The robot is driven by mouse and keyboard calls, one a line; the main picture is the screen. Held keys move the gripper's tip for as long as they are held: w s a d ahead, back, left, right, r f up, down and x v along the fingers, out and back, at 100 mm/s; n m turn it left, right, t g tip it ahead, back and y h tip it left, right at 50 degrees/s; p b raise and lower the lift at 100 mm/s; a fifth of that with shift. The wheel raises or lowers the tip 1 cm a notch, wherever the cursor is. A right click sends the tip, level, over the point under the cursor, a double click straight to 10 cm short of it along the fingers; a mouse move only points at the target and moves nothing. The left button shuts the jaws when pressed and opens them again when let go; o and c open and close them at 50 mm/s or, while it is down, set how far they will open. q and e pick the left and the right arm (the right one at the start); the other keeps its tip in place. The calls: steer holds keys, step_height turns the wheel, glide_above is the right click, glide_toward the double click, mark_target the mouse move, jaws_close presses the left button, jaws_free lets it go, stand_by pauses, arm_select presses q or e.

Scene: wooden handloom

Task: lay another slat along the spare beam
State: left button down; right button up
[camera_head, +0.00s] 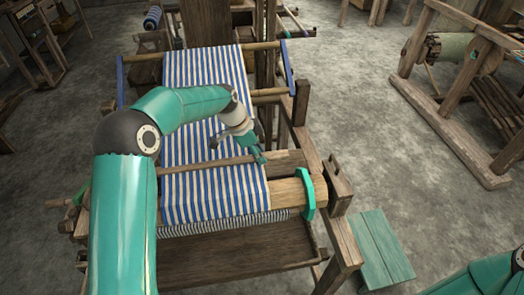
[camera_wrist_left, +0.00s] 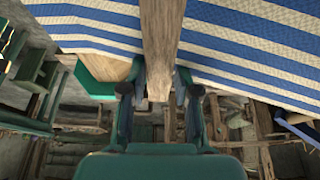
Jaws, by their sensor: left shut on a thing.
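My left gripper (camera_head: 259,156) is shut on a long wooden slat (camera_head: 205,165), near its right end. In the left wrist view the slat (camera_wrist_left: 161,40) runs from the top edge down to an end between the two fingers (camera_wrist_left: 158,98). In the head view the slat lies across the blue-and-white striped cloth (camera_head: 207,95); I cannot tell whether it touches the cloth. The thick round beam (camera_head: 284,194) in front, partly wrapped in cloth, has a teal collar (camera_head: 305,192). I cannot tell which beam is the spare one. My right gripper is out of view.
The loom's wooden side frame (camera_head: 341,240) stands to the right, beside a teal bench (camera_head: 375,252). A flat wooden board (camera_head: 252,254) crosses the loom's front. Another wooden frame with a roll (camera_head: 450,47) stands at the far right. The concrete floor between is clear.

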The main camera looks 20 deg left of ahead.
mark_target(269, 188)
arm_select(q)
steer(key=shift+s+d+f+b, duration=0.3)
steer(key=shift+s+d+b, duration=0.1)
steer(key=shift+s+b, duration=0.2)
steer(key=shift+s+d+f+b, duration=0.4)
steer(key=shift+s+b, duration=0.15)
steer(key=shift+s, duration=0.1)
steer(key=shift+s+d+f+b, duration=0.25)
steer(key=shift+s+d+b, duration=0.15)
steer(key=shift+s+b, duration=0.2)
steer(key=shift+s+d+f+b, duration=0.15)
steer(key=shift+s+d+b, duration=0.1)
steer(key=shift+s+b, duration=0.15)
steer(key=shift+s+d+f+b, duration=0.1)
steer(key=shift+s+d+b, duration=0.2)
steer(key=shift+s, duration=0.2)
steer(key=shift+s+d+f+b, duration=0.1)
steer(key=shift+s+d+b, duration=0.3)
steer(key=shift+s, duration=0.15)
steer(key=shift+s+d+f+b, duration=0.1)
steer(key=shift+s+d+b, duration=0.15)
steer(key=shift+s+b, duration=0.25)
steer(key=c, duration=0.8)
jaws_free()
steer(key=shift+o, duration=0.2)
steer(key=shift+r, duration=0.1)
